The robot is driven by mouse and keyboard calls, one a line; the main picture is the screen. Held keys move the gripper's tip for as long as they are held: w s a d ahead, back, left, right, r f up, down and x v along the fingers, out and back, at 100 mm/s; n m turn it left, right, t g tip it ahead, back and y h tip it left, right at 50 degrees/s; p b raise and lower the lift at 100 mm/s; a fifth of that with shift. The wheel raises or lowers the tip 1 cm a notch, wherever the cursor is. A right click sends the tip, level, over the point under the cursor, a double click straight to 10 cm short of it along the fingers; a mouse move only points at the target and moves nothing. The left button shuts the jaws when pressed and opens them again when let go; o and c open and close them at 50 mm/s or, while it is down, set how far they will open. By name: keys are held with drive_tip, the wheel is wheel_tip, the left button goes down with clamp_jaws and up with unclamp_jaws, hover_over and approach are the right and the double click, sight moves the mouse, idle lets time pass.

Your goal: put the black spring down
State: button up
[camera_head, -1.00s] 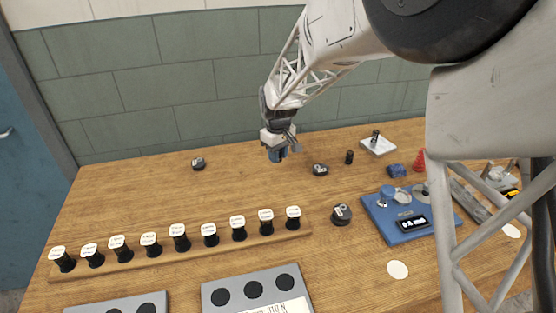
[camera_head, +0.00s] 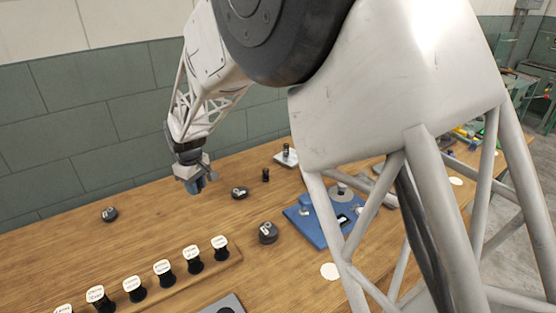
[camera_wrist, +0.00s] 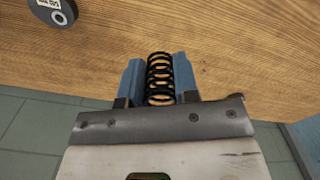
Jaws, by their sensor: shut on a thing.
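The black spring (camera_wrist: 160,78) is an open coil. In the wrist view it sits between the two blue fingers of my gripper (camera_wrist: 160,84), which is shut on it. In the head view my gripper (camera_head: 195,185) hangs above the back part of the wooden table (camera_head: 160,225), near the green wall. The spring cannot be made out there. In the wrist view the wooden table top (camera_wrist: 240,45) lies beyond the fingers, and its edge runs beneath them.
Dark round weights stand on the table: one at the left (camera_head: 109,214), one right of my gripper (camera_head: 239,192), one nearer (camera_head: 268,233). A rack (camera_head: 215,262) holds several white-topped black pieces. A blue device (camera_head: 305,222) and a white scale (camera_head: 283,160) stand to the right.

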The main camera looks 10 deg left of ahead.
drive_tip(key=w+d+f+m, duration=0.1)
drive_tip(key=w+d, duration=0.6)
drive_tip(key=d, duration=0.3)
drive_tip(key=w+d+f, duration=0.1)
drive_tip(key=w+d, duration=0.6)
drive_tip(key=d, duration=0.3)
drive_tip(key=w+d+m, duration=0.1)
drive_tip(key=w+d, duration=0.6)
drive_tip(key=d, duration=0.3)
drive_tip(key=shift+w+d+f+m, duration=0.2)
drive_tip(key=shift+w+f+m, duration=0.1)
drive_tip(key=shift+f, duration=0.1)
hover_over(295, 157)
drive_tip(key=shift+d+f, duration=0.1)
drive_tip(key=shift+f, duration=0.65)
drive_tip(key=shift+s+f, duration=0.1)
drive_tip(key=shift+f, duration=1.65)
drive_tip(key=shift+f, duration=0.1)
